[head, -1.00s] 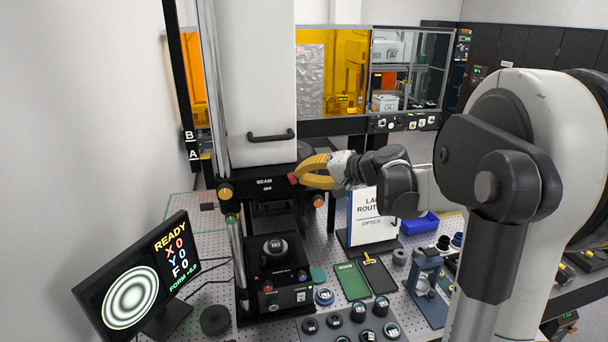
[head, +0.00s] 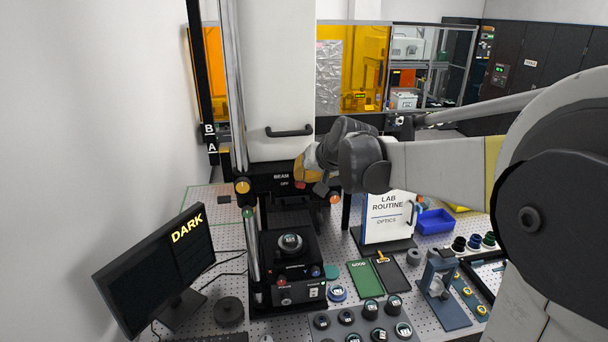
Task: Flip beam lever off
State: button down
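The black beam housing (head: 262,184) sits under the tall white column of the interferometer, and its small display reads BEAM and, below, what looks like OFF. The beam lever is not clearly visible; my gripper covers the right part of the housing. My gripper (head: 306,170), with yellow fingers, is at the right side of the housing, just right of the BEAM label. Its fingertips are partly hidden by its own dark wrist, so I cannot tell whether they are open or touching the lever. The monitor (head: 160,270) has a black screen reading DARK.
A black stage (head: 285,262) with a round part stands below the housing. A LAB ROUTINE sign (head: 388,215), green tray (head: 366,281), dark tray (head: 394,280) and blue bin (head: 434,222) are to the right. Several round parts stand in front on the perforated table.

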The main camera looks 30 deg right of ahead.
jog(key=shift+f, duration=0.2)
jog(key=shift+r, duration=0.1)
jog(key=shift+s+d+f+b, duration=0.2)
jog(key=shift+d+f+b, duration=0.15)
jog(key=shift+d, duration=0.35)
jog(key=shift+r, duration=0.1)
jog(key=s+a+r+p, duration=0.1)
jog(key=s+a+r, duration=0.1)
jog(key=s+r, duration=0.4)
notch_tip(320, 180, up, 5)
jog(key=shift+s, duration=0.4)
